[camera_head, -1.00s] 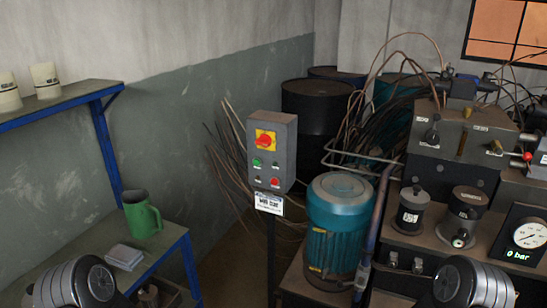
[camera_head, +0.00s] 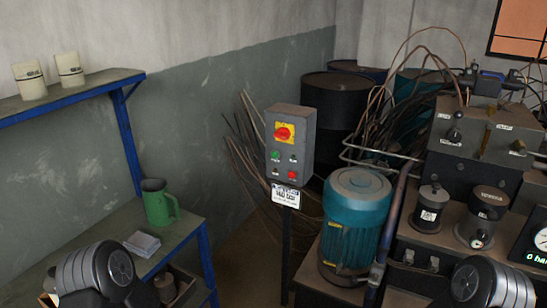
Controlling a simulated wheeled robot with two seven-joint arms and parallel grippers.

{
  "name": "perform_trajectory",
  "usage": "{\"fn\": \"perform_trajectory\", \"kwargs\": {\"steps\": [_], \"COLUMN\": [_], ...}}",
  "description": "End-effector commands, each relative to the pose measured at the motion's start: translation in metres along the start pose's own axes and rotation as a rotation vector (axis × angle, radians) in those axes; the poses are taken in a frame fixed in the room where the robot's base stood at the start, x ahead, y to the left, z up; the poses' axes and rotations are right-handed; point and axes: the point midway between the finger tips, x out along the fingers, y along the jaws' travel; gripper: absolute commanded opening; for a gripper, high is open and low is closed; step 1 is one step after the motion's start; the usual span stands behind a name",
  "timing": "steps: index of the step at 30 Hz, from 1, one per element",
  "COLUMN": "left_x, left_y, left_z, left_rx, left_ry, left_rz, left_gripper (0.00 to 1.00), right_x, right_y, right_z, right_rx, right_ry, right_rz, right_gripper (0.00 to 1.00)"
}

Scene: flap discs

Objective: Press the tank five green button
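A grey control box (camera_head: 291,143) stands on a dark post near the middle of the view. It has a red rotary switch on a yellow plate (camera_head: 284,133), a green button (camera_head: 275,155) at left and a red button (camera_head: 292,175) at lower right. A white label plate (camera_head: 285,195) hangs below the box; its text is too small to read surely. Rounded links of my arms show at the lower left and lower right corners. Neither gripper's fingers are in view, and nothing of mine touches the box.
A blue-green motor (camera_head: 356,215) stands right of the post, with a metal pipe beside it. Hydraulic blocks and a gauge fill the right side. A blue-framed shelf (camera_head: 60,95) and a lower bench with a green jug (camera_head: 158,202) stand at left. Dark drums (camera_head: 335,110) stand behind.

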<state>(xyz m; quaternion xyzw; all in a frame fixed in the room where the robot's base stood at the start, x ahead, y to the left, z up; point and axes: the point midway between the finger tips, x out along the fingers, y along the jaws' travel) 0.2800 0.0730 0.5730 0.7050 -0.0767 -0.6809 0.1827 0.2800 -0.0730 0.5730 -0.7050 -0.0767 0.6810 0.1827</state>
Motion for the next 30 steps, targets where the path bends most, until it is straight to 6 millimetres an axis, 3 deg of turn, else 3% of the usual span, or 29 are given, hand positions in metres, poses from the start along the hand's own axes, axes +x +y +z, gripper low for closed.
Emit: {"fn": "perform_trajectory", "kwargs": {"steps": [13, 30], "left_x": [0.0000, 0.0000], "left_y": [0.0000, 0.0000], "left_z": [0.0000, 0.0000], "left_rx": [0.000, 0.000], "left_ry": [0.000, 0.000], "left_rz": [0.000, 0.000], "left_gripper": [0.01, 0.00], "right_x": [0.0000, 0.0000], "right_y": [0.0000, 0.0000], "right_z": [0.0000, 0.0000], "right_rx": [0.000, 0.000], "right_ry": [0.000, 0.000], "right_rz": [0.000, 0.000], "right_gripper": [0.00, 0.00]}}
